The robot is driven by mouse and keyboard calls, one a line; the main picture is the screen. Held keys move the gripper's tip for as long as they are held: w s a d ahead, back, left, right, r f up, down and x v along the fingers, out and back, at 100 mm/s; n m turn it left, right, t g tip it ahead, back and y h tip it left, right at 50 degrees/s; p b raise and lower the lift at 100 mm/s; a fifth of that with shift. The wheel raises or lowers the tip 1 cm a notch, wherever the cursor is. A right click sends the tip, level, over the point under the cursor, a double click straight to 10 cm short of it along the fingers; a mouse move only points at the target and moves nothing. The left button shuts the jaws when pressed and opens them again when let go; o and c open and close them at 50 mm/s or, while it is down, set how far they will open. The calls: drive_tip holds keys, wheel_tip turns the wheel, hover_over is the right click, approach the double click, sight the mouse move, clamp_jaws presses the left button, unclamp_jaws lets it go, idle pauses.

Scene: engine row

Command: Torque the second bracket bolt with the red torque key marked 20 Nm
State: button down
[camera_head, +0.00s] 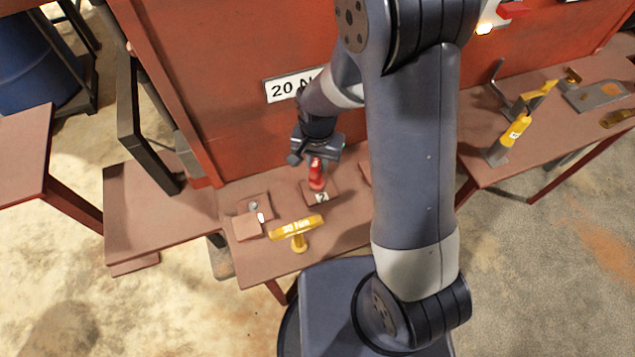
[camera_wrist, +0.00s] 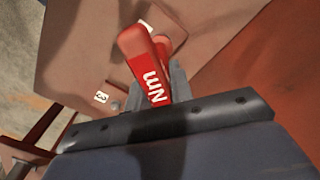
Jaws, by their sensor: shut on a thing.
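The red torque key (camera_head: 317,174) is in my gripper (camera_head: 318,158), upright in the head view. Its handle also shows in the wrist view (camera_wrist: 142,62), where only "Nm" is readable; the number on it is hidden. My gripper is shut on the key. The key's lower end is at or just above the bracket plate labelled 2 (camera_head: 322,197). I cannot tell whether it touches, and the second bolt is hidden under the key.
A yellow key marked 30 Nm (camera_head: 297,228) stands near the front table edge. A block with a bolt (camera_head: 254,205) is left of plate 2. A label 3 (camera_wrist: 101,97) shows in the wrist view. A red panel with a "20 N" sign (camera_head: 290,88) rises behind.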

drive_tip(key=shift+r+p, duration=1.95)
drive_tip(key=shift+r, duration=0.75)
